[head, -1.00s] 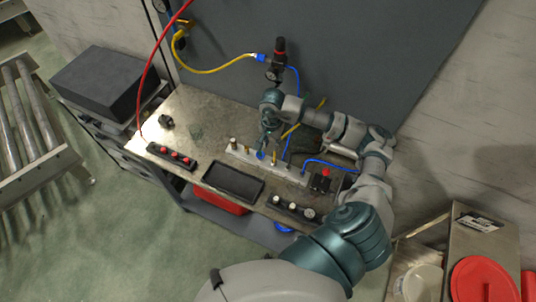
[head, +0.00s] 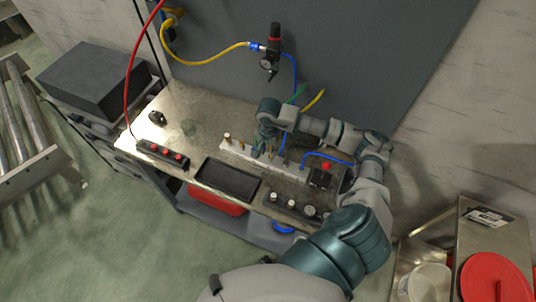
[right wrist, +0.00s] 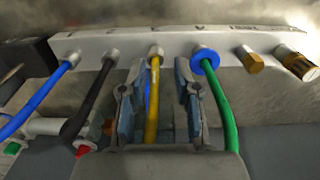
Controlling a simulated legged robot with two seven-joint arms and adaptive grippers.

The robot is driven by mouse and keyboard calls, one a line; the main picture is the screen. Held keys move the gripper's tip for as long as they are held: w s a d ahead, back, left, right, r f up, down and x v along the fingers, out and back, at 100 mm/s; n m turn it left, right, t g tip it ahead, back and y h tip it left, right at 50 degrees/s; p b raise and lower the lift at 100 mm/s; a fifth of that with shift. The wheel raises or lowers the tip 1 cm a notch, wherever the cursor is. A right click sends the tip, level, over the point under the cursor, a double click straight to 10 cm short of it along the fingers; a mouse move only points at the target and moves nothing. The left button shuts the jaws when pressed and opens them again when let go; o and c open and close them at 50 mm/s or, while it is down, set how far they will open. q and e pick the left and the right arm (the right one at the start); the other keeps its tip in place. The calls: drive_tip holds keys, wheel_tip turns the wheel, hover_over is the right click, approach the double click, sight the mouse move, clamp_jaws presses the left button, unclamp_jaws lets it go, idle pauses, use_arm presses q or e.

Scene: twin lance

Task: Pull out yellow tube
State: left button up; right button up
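The yellow tube (right wrist: 153,100) runs from a port in the pale manifold block (right wrist: 138,44) down between the two fingers of my right gripper (right wrist: 160,95). The fingers are apart, one on each side of the tube, with visible gaps. In the head view my right gripper (head: 260,140) is over the manifold block (head: 290,170) on the bench, and its fingertips are hard to make out. A green tube (right wrist: 224,105) with a blue collar is just right of the fingers; a black tube (right wrist: 92,100) is to their left. My left gripper is out of view.
A blue tube (right wrist: 38,100) is at the far left of the block; a brass plug (right wrist: 249,60) and a brass fitting (right wrist: 297,62) are at its right. The bench holds a black tray (head: 228,180) and a red-button box (head: 163,154). A regulator (head: 272,50) hangs behind.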

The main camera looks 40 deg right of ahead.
drive_tip(key=shift+d+f, duration=0.2)
drive_tip(key=shift+d, duration=0.55)
drive_tip(key=c, duration=0.6)
drive_tip(key=shift+d+f, duration=0.15)
drive_tip(key=shift+d, duration=0.2)
drive_tip(key=shift+a, duration=0.4)
drive_tip(key=shift+w+a+r, duration=0.1)
drive_tip(key=shift+a+r, duration=0.05)
drive_tip(key=shift+r, duration=0.05)
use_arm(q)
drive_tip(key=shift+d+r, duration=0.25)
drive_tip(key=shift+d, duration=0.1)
use_arm(e)
drive_tip(key=shift+r, duration=0.2)
drive_tip(key=shift+r, duration=0.1)
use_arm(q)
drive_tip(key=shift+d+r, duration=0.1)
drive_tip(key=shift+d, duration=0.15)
use_arm(e)
drive_tip(key=shift+r, duration=0.2)
